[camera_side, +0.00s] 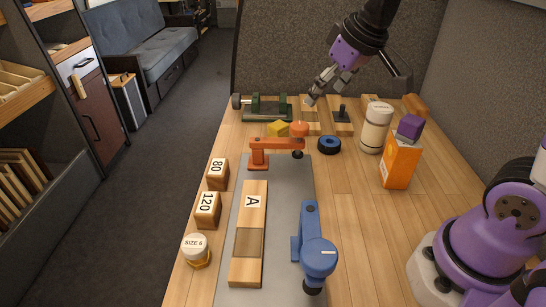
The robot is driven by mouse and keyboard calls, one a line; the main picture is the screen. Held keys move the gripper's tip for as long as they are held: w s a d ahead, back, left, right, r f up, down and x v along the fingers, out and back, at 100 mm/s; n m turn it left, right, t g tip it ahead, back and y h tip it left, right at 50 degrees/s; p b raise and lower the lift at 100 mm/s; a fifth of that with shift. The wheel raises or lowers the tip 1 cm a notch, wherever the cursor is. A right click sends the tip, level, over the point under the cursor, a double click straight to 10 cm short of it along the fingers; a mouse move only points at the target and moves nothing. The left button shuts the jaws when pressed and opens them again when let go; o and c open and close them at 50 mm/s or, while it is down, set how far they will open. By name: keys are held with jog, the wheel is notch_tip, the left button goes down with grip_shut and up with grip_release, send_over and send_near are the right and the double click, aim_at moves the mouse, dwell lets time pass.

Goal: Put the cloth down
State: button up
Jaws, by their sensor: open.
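My gripper (311,99) hangs at the top centre, above the far part of the wooden bench. It is open and I see no cloth between its fingers. No cloth shows clearly in this view. A small yellow piece (277,129) lies on the bench left of and below my gripper, behind the orange clamp; I cannot tell whether it is cloth or a block.
A board marked A (251,220) lies on a grey mat (284,180) between an orange clamp (272,147) and a blue clamp (317,255). Blocks 80 (217,172) and 120 (207,208) stand left. An orange box (401,163) and cream canister (375,130) stand right.

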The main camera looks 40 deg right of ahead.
jog(key=s+a+f, duration=0.2)
jog(key=s, duration=0.8)
jog(key=shift+s, duration=0.35)
dwell(0.5)
